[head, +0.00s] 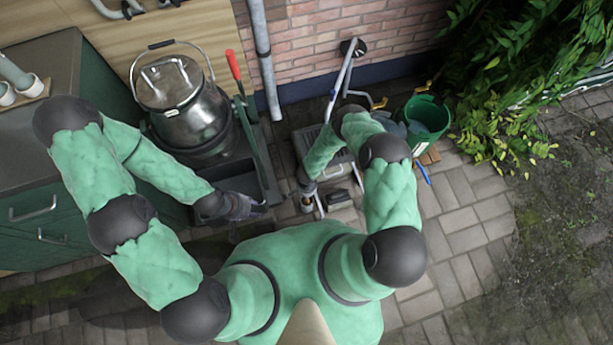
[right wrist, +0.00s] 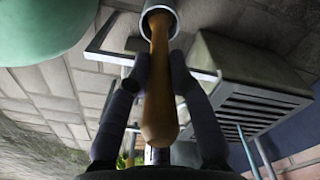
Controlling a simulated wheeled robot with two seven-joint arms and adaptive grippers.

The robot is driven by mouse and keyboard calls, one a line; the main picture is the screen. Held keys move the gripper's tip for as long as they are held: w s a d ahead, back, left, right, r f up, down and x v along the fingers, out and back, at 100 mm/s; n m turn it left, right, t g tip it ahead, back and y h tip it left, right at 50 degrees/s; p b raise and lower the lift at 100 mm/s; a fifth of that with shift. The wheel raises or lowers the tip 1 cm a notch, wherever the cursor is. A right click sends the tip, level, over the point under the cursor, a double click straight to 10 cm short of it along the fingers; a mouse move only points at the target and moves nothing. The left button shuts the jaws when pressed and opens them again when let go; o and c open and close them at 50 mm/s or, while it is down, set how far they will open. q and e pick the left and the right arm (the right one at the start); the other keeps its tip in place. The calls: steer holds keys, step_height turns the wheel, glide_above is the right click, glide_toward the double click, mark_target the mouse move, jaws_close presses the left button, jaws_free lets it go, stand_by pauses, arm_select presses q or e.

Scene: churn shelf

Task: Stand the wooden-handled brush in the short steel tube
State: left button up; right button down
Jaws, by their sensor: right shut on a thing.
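The wooden-handled brush shows in the right wrist view as a smooth brown handle (right wrist: 158,95), thick and rounded near the camera and narrower farther off. My right gripper (right wrist: 160,75) is shut on this handle, one dark finger on each side. The handle's far end lies at the mouth of the short steel tube (right wrist: 150,8) and seems to pass inside its rim; how deep is hidden. Bristles are not visible. In the head view my right gripper (head: 306,188) is just above the small tube (head: 307,205). My left gripper (head: 258,208) hangs apart from it; its finger gap is unclear.
A slatted grey step frame (head: 318,145) stands close beside my right gripper. A steel churn (head: 188,115) and a red-handled tool (head: 234,66) are left of it. A green bucket (head: 428,117) stands at right. Paving (head: 462,220) is open at right.

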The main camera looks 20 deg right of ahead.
steer(key=shift+f, duration=0.15)
steer(key=c, duration=1)
jaws_free()
steer(key=shift+c, duration=0.2)
step_height(320, 180, up, 12)
stand_by(0.6)
steer(key=s+r+n+y+p, duration=0.2)
steer(key=s+r, duration=0.3)
steer(key=r, duration=0.7)
steer(key=s+a+r+n+y+p, duration=0.1)
steer(key=s+r+n+p, duration=0.3)
steer(key=r, duration=0.8)
steer(key=shift+s+a+r+y+p, duration=0.15)
steer(key=shift+s+y+p, duration=0.35)
steer(key=shift+p, duration=0.2)
